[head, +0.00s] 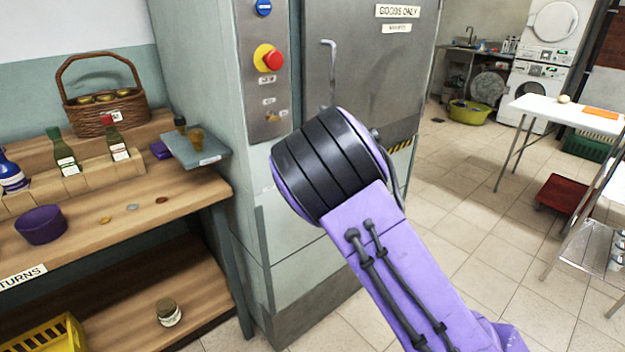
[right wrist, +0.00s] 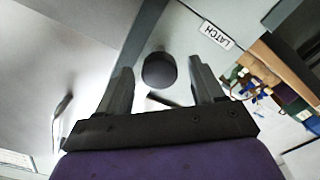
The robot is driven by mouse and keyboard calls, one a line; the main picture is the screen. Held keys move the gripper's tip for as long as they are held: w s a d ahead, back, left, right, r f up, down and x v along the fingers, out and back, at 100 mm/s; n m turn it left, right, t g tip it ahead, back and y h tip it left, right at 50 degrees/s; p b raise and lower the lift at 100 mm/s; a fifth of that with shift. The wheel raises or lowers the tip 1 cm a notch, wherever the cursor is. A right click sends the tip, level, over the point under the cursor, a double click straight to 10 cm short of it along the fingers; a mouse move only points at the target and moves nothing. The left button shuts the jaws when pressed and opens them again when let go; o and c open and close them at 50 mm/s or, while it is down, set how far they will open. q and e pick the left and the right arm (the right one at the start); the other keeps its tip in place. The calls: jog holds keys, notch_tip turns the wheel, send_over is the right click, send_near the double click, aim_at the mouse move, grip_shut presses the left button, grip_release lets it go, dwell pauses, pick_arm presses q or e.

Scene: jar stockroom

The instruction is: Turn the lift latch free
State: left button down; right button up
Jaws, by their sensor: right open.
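The lift (head: 225,130) is a tall grey-green cabinet with a grey metal door (head: 365,75) and a bar handle (head: 331,68). In the right wrist view, a dark round knob (right wrist: 159,70) is on the lift front near a white LATCH label (right wrist: 216,36). A short dark bar (right wrist: 160,101) shows just below the knob. My right gripper (right wrist: 161,67) is open, with one finger on each side of the knob and visible gaps between. In the head view my right arm hides the latch and gripper. My left gripper is out of view.
A red button (head: 273,60) on a yellow base is on the lift panel. A wooden shelf (head: 125,225) at left holds a basket (head: 103,110), bottles and a purple bowl (head: 41,225). A white table (head: 575,115) stands at right. The tiled floor (head: 455,215) between is clear.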

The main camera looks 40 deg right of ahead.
jog(key=s, duration=0.6)
jog(key=shift+s+b, duration=0.4)
jog(key=shift+b, duration=0.05)
